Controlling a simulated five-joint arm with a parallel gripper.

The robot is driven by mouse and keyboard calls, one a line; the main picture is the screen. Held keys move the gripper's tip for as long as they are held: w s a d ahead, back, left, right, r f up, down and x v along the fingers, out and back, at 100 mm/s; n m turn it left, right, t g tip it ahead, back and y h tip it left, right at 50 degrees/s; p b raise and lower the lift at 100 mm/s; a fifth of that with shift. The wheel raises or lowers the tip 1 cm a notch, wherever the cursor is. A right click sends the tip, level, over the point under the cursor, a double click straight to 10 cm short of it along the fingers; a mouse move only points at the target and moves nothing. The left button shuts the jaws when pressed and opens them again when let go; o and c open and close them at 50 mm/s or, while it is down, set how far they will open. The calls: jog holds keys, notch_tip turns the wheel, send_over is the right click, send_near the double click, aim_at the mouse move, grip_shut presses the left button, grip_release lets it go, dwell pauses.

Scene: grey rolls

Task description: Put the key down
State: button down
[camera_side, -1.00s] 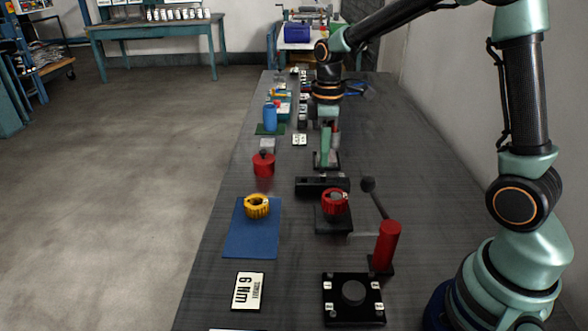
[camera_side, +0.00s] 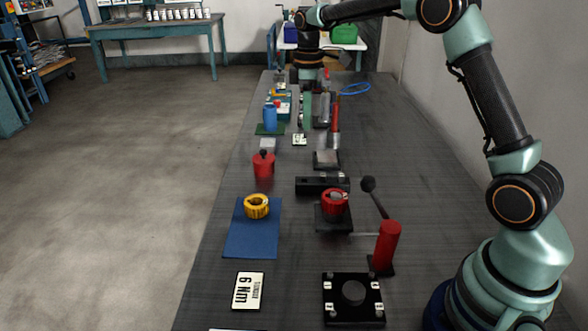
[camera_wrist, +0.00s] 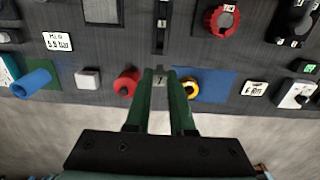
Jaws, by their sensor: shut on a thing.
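My gripper (camera_side: 307,112) hangs over the far part of the bench in the side view, its green fingers pointing down. In the wrist view my gripper (camera_wrist: 160,73) has its two green fingers close together.
Red-handled upright tool (camera_side: 335,118) stands close right of my gripper. Blue cylinder (camera_side: 269,117) is to its left. Nearer are a red knobbed pot (camera_side: 263,164), yellow ring (camera_side: 257,206) on a blue mat (camera_side: 251,243), and red ring (camera_side: 334,203).

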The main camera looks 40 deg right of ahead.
notch_tip(320, 180, down, 16)
jog(key=shift+r, duration=0.25)
jog(key=shift+f, duration=0.15)
jog(key=c, duration=0.8)
grip_release()
